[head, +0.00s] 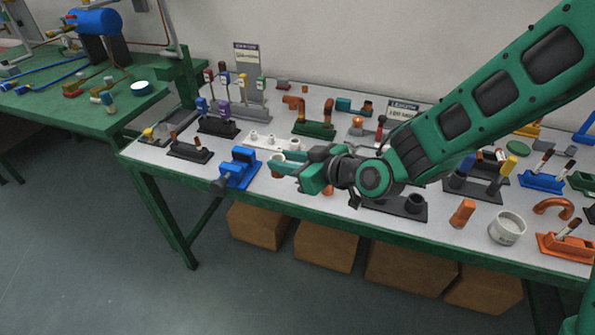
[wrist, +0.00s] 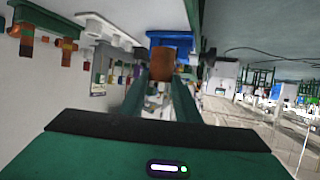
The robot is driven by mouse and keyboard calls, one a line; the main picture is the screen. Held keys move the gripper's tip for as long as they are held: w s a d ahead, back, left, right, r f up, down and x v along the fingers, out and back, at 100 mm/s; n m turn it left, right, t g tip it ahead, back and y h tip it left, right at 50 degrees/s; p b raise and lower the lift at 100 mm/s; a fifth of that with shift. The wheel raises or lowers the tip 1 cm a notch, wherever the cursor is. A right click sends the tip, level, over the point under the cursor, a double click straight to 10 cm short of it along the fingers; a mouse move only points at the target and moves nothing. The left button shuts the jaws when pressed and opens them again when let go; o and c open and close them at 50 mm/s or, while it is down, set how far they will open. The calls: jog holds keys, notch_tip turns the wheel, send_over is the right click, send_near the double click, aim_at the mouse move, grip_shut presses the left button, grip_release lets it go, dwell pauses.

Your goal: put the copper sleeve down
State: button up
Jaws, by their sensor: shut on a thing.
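My gripper (head: 278,162) reaches left over the near part of the table. It is shut on the copper sleeve (head: 278,156), which shows only as a small brownish piece at the fingertips in the head view. In the wrist view the copper sleeve (wrist: 162,62) is a short brown cylinder between the two fingertips. A blue vise (head: 238,170) is just left of the fingertips; it also shows as a blue block (wrist: 170,40) behind the sleeve in the wrist view. Whether the sleeve touches anything below it, I cannot tell.
A white rack with pegs (head: 270,139) is behind the gripper. A dark tray with fittings (head: 190,150) is left of the vise. A copper piece (head: 463,213), a white cup (head: 507,228) and a copper bend (head: 553,207) stand at the right. The table's green front edge (head: 330,218) is close.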

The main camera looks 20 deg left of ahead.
jog(key=shift+w+d+f, duration=0.25)
jog(key=shift+w+f, duration=0.5)
jog(key=shift+f, duration=0.4)
jog(key=shift+w+d+f, duration=0.25)
jog(key=shift+w+f, duration=0.45)
jog(key=shift+f, duration=0.4)
jog(key=shift+w+d+f, duration=0.25)
jog(key=shift+w+f, duration=0.5)
jog(key=shift+f, duration=0.4)
jog(key=shift+f, duration=0.1)
jog(key=o, duration=1)
jog(key=shift+o, duration=0.2)
